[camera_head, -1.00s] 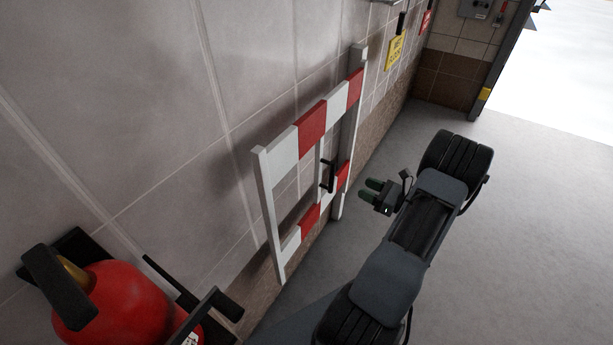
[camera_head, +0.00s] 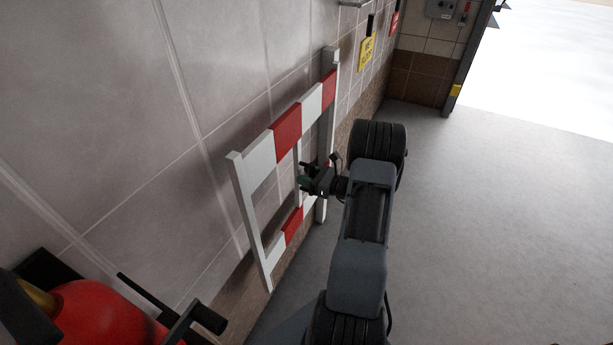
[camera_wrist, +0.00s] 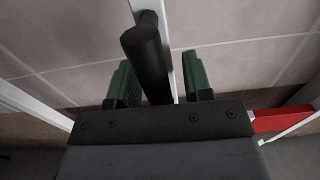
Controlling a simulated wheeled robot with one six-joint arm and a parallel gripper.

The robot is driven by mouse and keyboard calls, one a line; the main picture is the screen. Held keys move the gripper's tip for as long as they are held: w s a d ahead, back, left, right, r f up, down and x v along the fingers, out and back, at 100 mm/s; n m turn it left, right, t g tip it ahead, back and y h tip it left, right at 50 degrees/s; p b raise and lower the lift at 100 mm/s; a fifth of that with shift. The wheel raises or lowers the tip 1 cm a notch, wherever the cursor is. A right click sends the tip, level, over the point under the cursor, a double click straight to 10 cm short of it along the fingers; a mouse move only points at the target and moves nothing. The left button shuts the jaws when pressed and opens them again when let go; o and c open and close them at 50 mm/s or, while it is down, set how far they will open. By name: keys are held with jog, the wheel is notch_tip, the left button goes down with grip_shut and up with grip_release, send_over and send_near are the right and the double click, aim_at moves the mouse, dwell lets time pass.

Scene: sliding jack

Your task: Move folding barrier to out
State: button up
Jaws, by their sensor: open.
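The folding barrier (camera_head: 288,129) is a white frame with red and white striped rails, standing upright close along the tiled wall. My gripper (camera_head: 303,181) is at the barrier's middle, in front of its central upright, and partly hides it. In the wrist view the black handle (camera_wrist: 146,52) on the barrier's white upright runs between the two green fingers of my open gripper (camera_wrist: 160,84). The fingers stand apart, one on each side of the handle, with a gap visible on the right side. In the head view the handle is hidden behind my gripper.
A red fire extinguisher (camera_head: 95,315) with black brackets is at the lower left. A yellow sign (camera_head: 367,51) hangs on the wall beyond the barrier. Open grey floor (camera_head: 480,220) lies to the right, with a bright doorway (camera_head: 540,75) at the upper right.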

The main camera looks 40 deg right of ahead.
grip_shut()
dwell(0.5)
